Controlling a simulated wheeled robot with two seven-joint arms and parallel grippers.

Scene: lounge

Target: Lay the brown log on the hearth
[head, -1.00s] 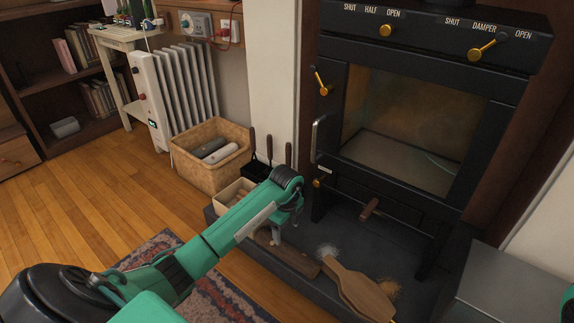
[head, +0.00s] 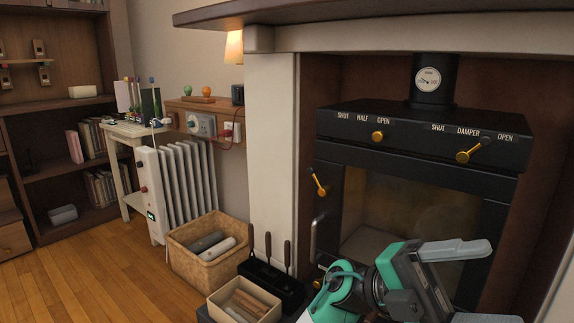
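My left gripper (head: 487,284) is in the head view at the lower right, in front of the stove's glass door. Its two pale fingers point right and stand apart, with nothing seen between them. The brown log is not in view. The hearth (head: 204,314) shows only as a small dark piece at the bottom edge; the rest is below the picture or behind my arm. My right gripper is not in view.
The black stove (head: 345,135) stands behind my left arm. A wicker basket (head: 205,268) holds a dark grey and a pale log. A small box (head: 228,310) of sticks and a black tool stand (head: 277,284) are near it. A white radiator (head: 180,185) stands behind; wooden floor is clear at left.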

